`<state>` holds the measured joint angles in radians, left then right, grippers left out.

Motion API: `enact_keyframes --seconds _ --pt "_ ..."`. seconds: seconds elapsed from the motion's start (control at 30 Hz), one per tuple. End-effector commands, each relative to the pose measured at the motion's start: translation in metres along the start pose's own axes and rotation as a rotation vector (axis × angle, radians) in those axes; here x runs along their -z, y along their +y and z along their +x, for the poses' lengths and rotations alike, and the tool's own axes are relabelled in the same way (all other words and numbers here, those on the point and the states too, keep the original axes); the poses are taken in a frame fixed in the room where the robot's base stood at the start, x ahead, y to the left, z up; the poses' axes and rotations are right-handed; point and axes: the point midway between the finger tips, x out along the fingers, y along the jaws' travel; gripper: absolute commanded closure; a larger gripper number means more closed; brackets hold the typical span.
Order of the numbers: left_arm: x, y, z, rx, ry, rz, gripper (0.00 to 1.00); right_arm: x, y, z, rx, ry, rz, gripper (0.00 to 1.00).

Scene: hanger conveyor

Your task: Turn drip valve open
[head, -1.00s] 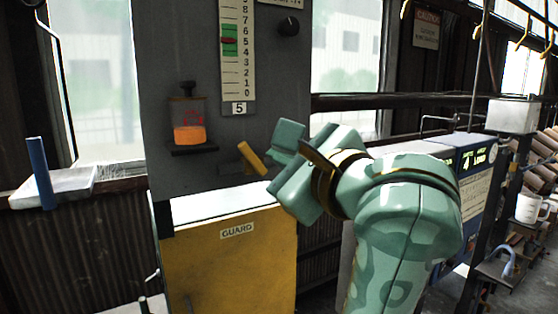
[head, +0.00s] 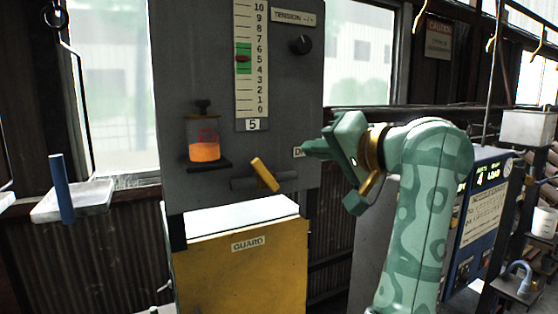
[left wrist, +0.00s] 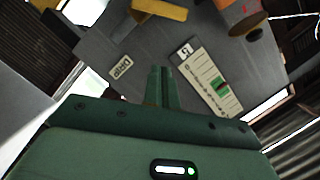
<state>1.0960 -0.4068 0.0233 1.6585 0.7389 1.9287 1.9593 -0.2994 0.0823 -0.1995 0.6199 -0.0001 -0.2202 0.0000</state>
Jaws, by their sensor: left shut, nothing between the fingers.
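The drip valve's yellow lever (head: 264,174) is on a dark horizontal pipe (head: 240,184) on the grey panel, below and right of the oiler jar (head: 204,150) with orange liquid. The lever slants down to the right, across the pipe. In the left wrist view the lever (left wrist: 160,10) shows at the top edge. My left gripper (head: 308,147) is right of the lever and a little higher, apart from it. Its fingers (left wrist: 163,85) are shut and empty. It partly covers a small label (head: 298,152) beginning with D. My right gripper is not in view.
The grey panel (head: 200,60) carries a scale (head: 250,60) and a black tension knob (head: 301,45). A yellow guard box (head: 240,275) stands below. A blue control box (head: 475,215) is at the right. A white tray with a blue post (head: 63,190) is at the left.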

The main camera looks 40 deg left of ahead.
Motion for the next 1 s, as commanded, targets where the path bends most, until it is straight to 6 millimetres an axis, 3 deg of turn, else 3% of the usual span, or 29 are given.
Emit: enact_keyframes --seconds 0.27,0.53,1.0 --pt "0.001 -0.003 0.059 0.002 -0.002 0.001 1.0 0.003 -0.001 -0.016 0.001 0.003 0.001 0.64" --pt "-0.034 0.0 0.067 -0.002 0.001 0.001 1.0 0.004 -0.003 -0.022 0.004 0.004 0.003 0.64" --pt "-0.039 0.0 0.068 -0.001 0.001 0.0 1.0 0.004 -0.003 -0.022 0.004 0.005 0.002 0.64"
